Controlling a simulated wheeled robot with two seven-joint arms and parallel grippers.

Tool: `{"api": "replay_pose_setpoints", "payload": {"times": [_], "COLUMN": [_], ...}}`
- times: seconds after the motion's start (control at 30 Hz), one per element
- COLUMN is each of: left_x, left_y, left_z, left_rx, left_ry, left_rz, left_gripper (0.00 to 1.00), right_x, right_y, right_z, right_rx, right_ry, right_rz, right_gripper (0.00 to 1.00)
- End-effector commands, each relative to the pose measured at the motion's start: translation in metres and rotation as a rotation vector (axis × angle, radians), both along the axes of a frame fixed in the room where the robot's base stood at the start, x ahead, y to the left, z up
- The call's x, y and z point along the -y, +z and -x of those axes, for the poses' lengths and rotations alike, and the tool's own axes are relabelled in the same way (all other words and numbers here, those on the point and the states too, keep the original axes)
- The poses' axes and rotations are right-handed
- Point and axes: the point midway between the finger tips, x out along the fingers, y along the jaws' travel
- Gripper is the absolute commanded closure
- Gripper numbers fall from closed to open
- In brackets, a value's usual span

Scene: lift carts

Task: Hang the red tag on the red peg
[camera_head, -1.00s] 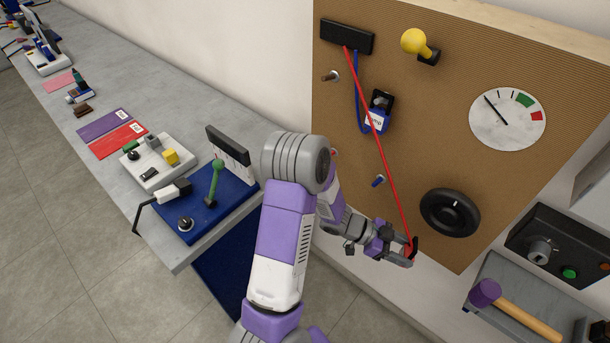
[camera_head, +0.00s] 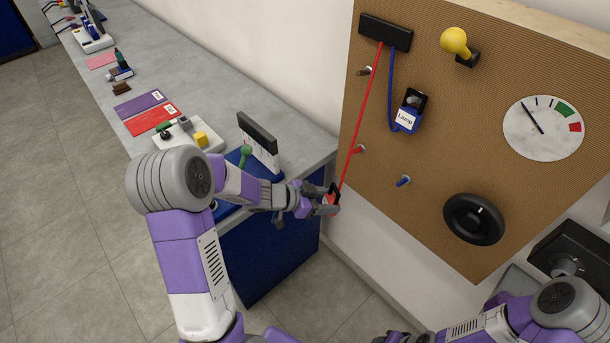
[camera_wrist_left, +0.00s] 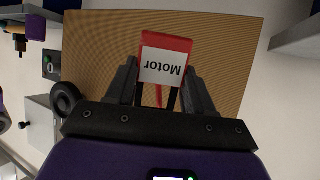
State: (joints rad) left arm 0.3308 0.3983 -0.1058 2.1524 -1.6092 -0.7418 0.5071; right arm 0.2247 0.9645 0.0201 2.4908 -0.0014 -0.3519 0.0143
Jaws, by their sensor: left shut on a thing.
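My left gripper (camera_head: 328,199) is shut on the red tag (camera_head: 332,197), off the left edge of the brown board, lower than the red peg. In the left wrist view the tag (camera_wrist_left: 166,57) sits between the fingers, its white label reading "Motor" upside down. A red cord (camera_head: 362,120) runs taut from the tag up to a black block (camera_head: 385,32). The red peg (camera_head: 359,149) sticks out near the board's left edge, empty, close to the cord in the picture. My right arm shows at the lower right; its fingertips are out of view.
The blue "Lamp" tag (camera_head: 406,116) hangs at the end of a blue cord. A brownish peg (camera_head: 364,71), blue peg (camera_head: 403,181), yellow knob (camera_head: 455,42), dial (camera_head: 543,128) and black wheel (camera_head: 474,219) are on the board (camera_head: 440,160). A cluttered counter (camera_head: 240,100) stands left.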

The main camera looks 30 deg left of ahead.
Motion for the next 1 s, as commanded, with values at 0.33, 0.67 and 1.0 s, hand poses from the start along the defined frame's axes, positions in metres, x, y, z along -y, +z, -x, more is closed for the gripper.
{"api": "replay_pose_setpoints", "payload": {"times": [0.33,0.67,1.0], "left_x": [-0.036,-0.027,-0.025], "left_y": [0.056,0.055,0.055], "left_z": [-0.034,-0.056,-0.062], "left_rx": [-0.025,-0.025,-0.026], "left_ry": [0.225,0.222,0.223], "left_rz": [-0.03,-0.029,-0.029], "left_gripper": [0.78,0.78,0.78], "right_x": [0.0,0.0,0.0], "right_y": [-0.003,-0.005,-0.005], "right_z": [0.0,0.0,0.0], "right_rx": [0.0,0.0,0.0], "right_ry": [-0.001,0.0,0.0], "right_rz": [0.0,0.0,0.0], "right_gripper": [0.57,0.57,0.57]}}
